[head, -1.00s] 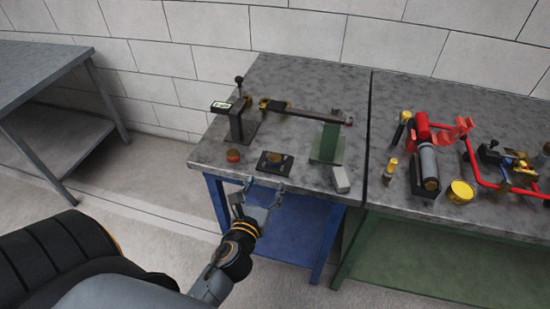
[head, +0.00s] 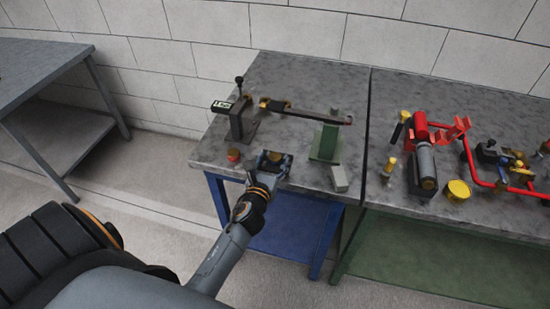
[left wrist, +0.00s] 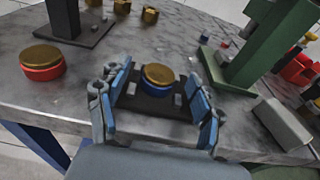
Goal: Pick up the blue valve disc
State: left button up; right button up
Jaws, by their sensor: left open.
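The blue valve disc (left wrist: 158,78) has a brass-coloured top and a blue rim. It sits on a dark square plate (left wrist: 150,103) near the front edge of the grey table. It also shows in the head view (head: 273,156), small and partly hidden by the gripper. My left gripper (left wrist: 160,92) is open, with one blue-grey finger on each side of the disc and plate. In the head view the left gripper (head: 271,165) reaches over the table's front edge. My right gripper is not in view.
A red disc with a brass top (left wrist: 41,62) stands left of the plate. A black lever stand (head: 238,118) is behind it. A green stand (head: 325,142) and a grey block (head: 339,178) are to the right. The adjoining table holds red piping (head: 476,168).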

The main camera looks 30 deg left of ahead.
pick_arm(q)
jog(key=c, duration=1.2)
grip_shut()
jog(key=shift+r, duration=0.1)
